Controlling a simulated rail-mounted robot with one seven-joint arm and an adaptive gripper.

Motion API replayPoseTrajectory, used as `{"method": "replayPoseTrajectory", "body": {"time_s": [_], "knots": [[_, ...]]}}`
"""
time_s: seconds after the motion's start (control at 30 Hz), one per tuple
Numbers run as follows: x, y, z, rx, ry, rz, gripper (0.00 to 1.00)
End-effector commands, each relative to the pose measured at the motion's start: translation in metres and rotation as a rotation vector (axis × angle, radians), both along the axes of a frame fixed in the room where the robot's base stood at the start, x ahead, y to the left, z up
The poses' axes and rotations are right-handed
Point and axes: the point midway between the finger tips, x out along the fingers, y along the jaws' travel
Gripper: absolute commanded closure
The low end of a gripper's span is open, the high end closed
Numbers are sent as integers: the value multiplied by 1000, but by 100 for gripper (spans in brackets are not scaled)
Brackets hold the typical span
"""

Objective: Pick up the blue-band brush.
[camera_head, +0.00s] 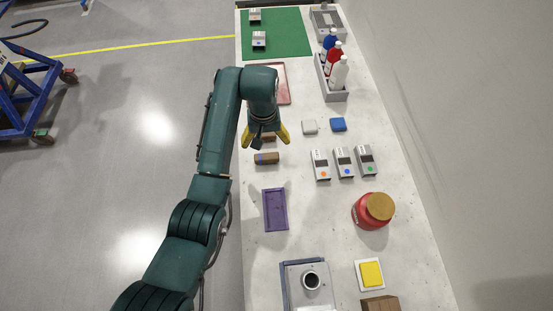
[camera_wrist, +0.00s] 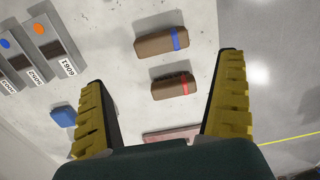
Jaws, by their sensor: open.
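The blue-band brush (camera_head: 266,158) is a brown block with a blue band, lying on the bench near its left edge. It also shows in the wrist view (camera_wrist: 158,42), at the top, beyond the fingertips. A red-band brush (camera_wrist: 171,87) lies parallel beside it and appears between my fingers. In the head view that brush (camera_head: 268,138) is partly hidden by my gripper. My gripper (camera_head: 266,140) is open and empty, with yellow fingers spread above the bench over the red-band brush. The fingers frame the wrist view (camera_wrist: 163,70) on both sides.
A purple tray (camera_head: 275,209) lies nearer the front. Several grey labelled boxes (camera_head: 343,162), a white block (camera_head: 309,127) and a blue block (camera_head: 338,125) sit right of the brushes. A reddish tray (camera_head: 284,84) lies behind my gripper. A red jar (camera_head: 366,211) stands front right.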

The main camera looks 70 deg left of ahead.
Motion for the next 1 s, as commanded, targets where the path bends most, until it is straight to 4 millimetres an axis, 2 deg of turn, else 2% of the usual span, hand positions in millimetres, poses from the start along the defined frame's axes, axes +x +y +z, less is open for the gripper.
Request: {"method": "replayPoseTrajectory", "body": {"time_s": [0.03, 0.2, 0.47, 0.6, 0.73, 0.93, 0.97, 1.0], "knots": [[0, -1, -15, -4, 2, -1, 0], [0, -1, -54, -2, 2, -2, 0], [0, 1, -86, 0, 0, -3, 0], [0, 4, -112, -1, 0, -4, 0], [0, 4, -125, 2, -2, -4, 0], [0, 4, -125, 2, -2, -4, 0], [0, 4, -125, 2, -2, -4, 2], [0, 4, -125, 2, -2, -4, 10]]}}
